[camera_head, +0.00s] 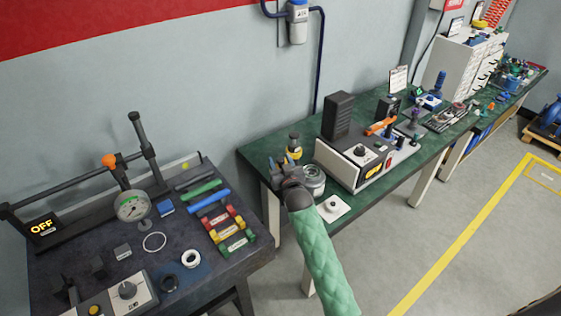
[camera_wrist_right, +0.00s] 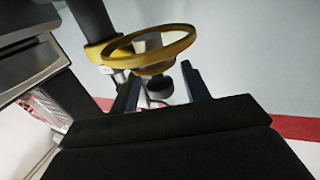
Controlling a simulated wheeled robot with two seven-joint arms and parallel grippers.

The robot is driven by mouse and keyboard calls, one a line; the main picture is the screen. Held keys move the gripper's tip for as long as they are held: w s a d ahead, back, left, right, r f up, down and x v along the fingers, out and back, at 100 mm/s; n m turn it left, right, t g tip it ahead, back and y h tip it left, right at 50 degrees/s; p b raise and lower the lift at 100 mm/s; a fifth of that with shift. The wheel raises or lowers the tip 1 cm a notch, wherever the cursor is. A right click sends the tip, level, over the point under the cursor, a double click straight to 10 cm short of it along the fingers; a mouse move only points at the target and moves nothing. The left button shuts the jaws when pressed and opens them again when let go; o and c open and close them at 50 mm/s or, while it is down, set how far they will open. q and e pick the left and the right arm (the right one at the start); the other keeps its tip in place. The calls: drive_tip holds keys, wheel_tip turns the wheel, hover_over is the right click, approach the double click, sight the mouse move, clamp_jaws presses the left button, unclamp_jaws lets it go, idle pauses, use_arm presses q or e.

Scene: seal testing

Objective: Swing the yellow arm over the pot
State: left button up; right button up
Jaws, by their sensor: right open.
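The yellow arm (camera_head: 295,153) stands at the left end of the green bench, beside the silver pot (camera_head: 315,182). In the right wrist view the yellow arm (camera_wrist_right: 151,52) shows as a ring beside a dark upright post, with a dark knob (camera_wrist_right: 159,88) under it. My right gripper (camera_head: 287,165) is just in front of the yellow arm and left of the pot. In the right wrist view my right gripper (camera_wrist_right: 160,92) is open, its fingers on either side of the knob; contact cannot be told. My left gripper is not in view.
A white box instrument (camera_head: 342,167) with a tall black block stands right of the pot. A white plate (camera_head: 333,208) lies in front of it. A dark bench (camera_head: 95,255) with a gauge (camera_head: 132,206) and coloured blocks is at left. A floor gap separates the benches.

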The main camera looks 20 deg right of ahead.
clamp_jaws()
